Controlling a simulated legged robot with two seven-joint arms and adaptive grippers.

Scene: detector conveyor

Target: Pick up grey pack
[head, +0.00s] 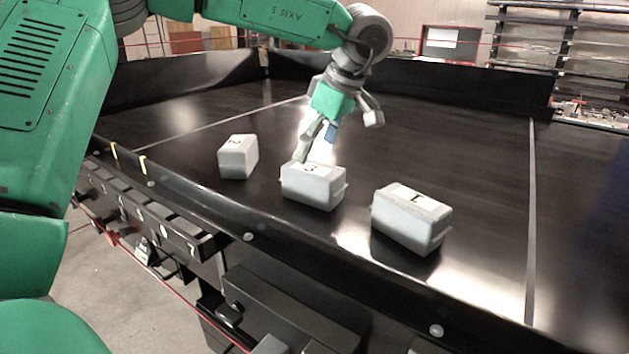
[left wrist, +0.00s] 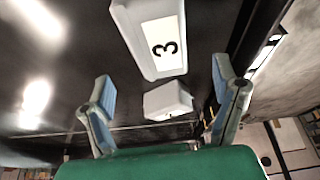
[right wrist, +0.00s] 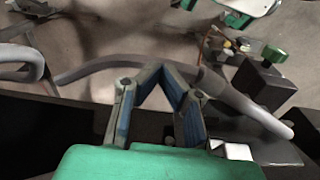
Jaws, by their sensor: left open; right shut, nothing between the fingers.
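Three grey packs rest in a row on the black conveyor in the head view: pack 2 (head: 238,157) at left, pack 3 (head: 313,187) in the middle, and the pack at right (head: 411,219), which looks marked 1. My left gripper (head: 335,138) is open and empty, just above and behind pack 3. In the left wrist view, pack 3 (left wrist: 147,42) shows its label beyond the spread fingers (left wrist: 164,80), and a smaller-looking pack (left wrist: 168,100) shows between them. My right gripper (right wrist: 184,92) is shut and empty in the right wrist view; it is not visible in the head view.
The conveyor's near raised edge (head: 262,244) runs in front of the packs. The belt (head: 450,130) is clear behind them. In the right wrist view, a grey hose-like bar (right wrist: 145,66) and a black box (right wrist: 262,83) lie beyond my right gripper.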

